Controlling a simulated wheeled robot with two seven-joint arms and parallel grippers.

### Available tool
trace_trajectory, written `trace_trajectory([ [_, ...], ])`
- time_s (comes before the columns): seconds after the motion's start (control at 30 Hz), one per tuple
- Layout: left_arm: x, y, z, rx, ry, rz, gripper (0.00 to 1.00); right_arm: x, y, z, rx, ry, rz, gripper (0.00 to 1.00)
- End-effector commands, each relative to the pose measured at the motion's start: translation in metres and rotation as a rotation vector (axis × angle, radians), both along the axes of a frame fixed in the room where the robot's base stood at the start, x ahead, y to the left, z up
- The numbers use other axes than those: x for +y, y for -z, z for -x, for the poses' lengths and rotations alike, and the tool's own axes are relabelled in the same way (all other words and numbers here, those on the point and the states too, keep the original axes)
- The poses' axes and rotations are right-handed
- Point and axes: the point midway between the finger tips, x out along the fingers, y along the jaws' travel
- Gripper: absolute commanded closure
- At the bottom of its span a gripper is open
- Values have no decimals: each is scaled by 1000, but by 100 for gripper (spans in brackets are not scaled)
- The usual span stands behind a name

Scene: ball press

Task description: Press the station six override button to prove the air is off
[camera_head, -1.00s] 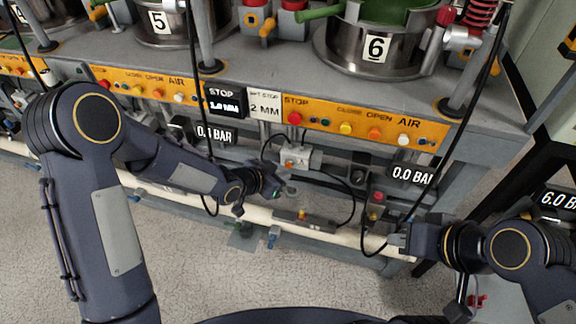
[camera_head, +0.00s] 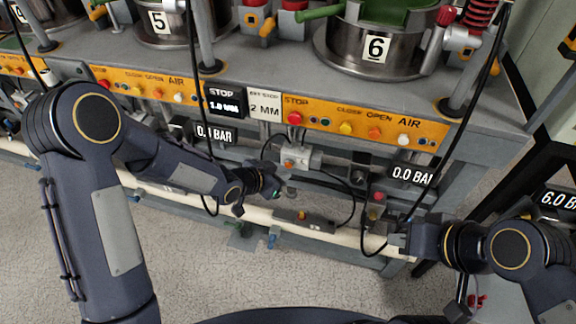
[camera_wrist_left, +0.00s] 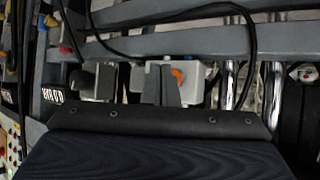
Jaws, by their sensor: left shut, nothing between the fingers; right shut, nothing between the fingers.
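In the left wrist view the orange button (camera_wrist_left: 178,76) shows on the pale valve body (camera_wrist_left: 196,84). My left gripper (camera_head: 279,185) is shut and empty, just below and left of the valve. In the left wrist view its closed fingertips (camera_wrist_left: 161,78) stand in front of the valve, left of the button; I cannot tell whether they touch it. My right gripper (camera_head: 397,240) is shut and empty, to the lower right, near the white pipe.
The station six gauge display (camera_head: 412,174) reads 0.0 BAR. A black hose (camera_head: 350,207) loops right of the valve. A white pipe (camera_head: 340,238) runs low along the frame. The station six panel (camera_head: 360,124) carries several coloured buttons above. Open floor lies in front.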

Motion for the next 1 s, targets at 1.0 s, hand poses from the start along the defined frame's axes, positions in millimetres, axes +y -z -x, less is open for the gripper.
trace_trajectory([
  [1.0,-3,0,-8,0,0,0,100,0,2,0,0,0,0,100],
])
